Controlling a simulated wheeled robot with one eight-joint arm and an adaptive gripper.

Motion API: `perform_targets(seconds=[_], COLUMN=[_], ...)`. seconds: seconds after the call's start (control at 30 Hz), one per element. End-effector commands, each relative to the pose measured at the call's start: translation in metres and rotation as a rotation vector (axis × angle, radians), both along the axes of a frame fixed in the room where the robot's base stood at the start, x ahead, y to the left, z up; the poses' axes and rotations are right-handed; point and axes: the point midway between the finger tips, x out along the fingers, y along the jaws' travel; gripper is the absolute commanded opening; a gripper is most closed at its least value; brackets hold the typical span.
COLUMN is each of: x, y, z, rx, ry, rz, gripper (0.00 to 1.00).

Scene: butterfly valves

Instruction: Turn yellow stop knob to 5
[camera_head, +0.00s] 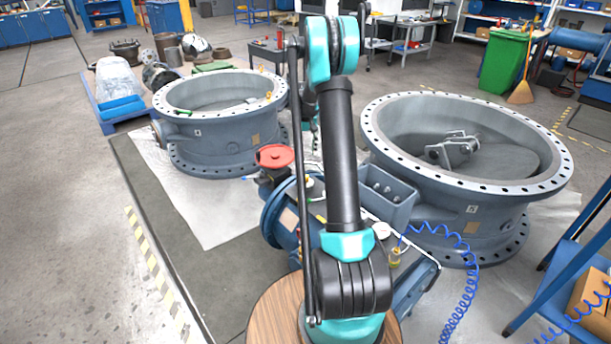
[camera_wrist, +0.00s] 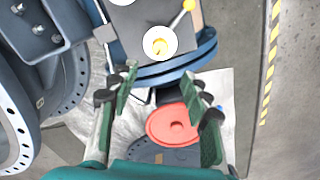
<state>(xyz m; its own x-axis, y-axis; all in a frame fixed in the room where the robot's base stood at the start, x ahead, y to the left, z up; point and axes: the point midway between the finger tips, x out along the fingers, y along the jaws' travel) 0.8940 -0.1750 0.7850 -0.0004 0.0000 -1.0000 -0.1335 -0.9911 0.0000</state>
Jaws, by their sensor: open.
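The fingers look apart from the knob.
A red handwheel (camera_wrist: 172,125) lies between and beyond my fingers; it also shows in the head view (camera_head: 275,155). A yellow ball-ended lever (camera_wrist: 183,14) stands right of the dial. Large grey valve bodies (camera_head: 225,135) (camera_head: 440,200) flank the arm. A blue coiled hose (camera_head: 470,270) hangs at right.

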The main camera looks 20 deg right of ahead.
Motion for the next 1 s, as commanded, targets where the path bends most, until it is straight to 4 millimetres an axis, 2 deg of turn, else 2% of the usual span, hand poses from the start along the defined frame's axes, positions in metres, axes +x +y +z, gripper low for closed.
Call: perform_targets(seconds=[0.03,0.4,0.6,0.8,1.0], x=[0.000,0.000,0.000,0.000,0.000], y=[0.000,0.000,0.000,0.000,0.000], z=[-0.011,-0.084,-0.114,-0.129,-0.130], rx=[0.000,0.000,0.000,0.000,0.000], ry=[0.000,0.000,0.000,0.000,0.000], rz=[0.000,0.000,0.000,0.000,0.000], gripper=[0.47,0.47,0.47,0.47,0.47])
